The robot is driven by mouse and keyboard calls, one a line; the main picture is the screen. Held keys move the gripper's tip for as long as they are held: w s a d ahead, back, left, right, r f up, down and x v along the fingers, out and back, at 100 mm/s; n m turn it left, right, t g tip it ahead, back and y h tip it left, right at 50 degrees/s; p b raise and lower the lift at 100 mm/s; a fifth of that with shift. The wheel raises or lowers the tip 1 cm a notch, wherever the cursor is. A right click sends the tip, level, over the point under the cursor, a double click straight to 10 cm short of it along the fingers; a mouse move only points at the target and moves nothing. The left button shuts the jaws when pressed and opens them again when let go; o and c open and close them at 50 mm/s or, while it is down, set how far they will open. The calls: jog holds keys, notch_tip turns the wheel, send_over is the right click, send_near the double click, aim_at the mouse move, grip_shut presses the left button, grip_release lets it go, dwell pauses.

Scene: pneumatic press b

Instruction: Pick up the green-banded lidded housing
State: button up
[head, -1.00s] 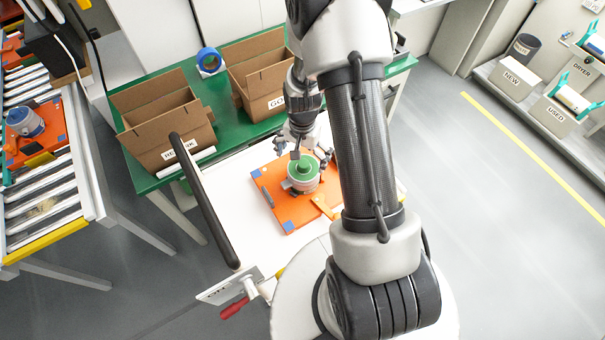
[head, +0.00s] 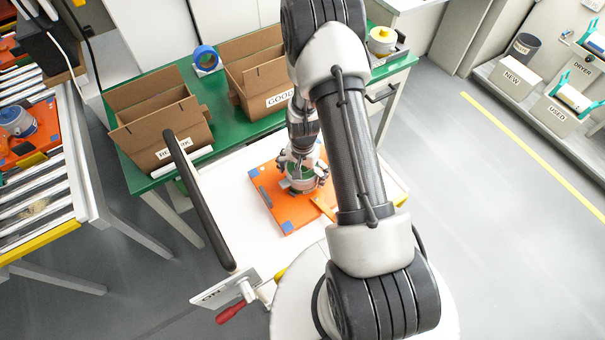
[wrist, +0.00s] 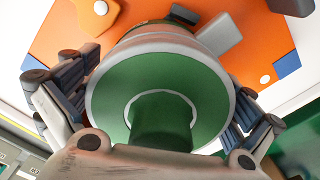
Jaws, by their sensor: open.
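The green-banded lidded housing (head: 304,184) stands upright on an orange pallet (head: 286,210) on the white top of the cart. In the wrist view its round green lid (wrist: 110,97) with a raised green knob (wrist: 162,118) fills the middle of the picture. My gripper (head: 303,172) is directly above and around it, pointing down. In the wrist view my gripper (wrist: 158,100) is open, with one finger on each side of the housing. I cannot tell whether the pads touch it. My gripper hides part of the housing in the head view.
Two cardboard boxes, one marked rework (head: 160,122) and one marked good (head: 255,72), stand on the green bench behind the cart. A dark cart handle (head: 200,200) rises at the left. A roller conveyor (head: 40,200) with another orange pallet stands at the far left.

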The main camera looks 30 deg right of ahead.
jog(key=shift+r, duration=0.1)
jog(key=shift+c, duration=0.4)
jog(key=c, duration=1.3)
jog(key=shift+c, duration=0.5)
jog(key=shift+r, duration=0.1)
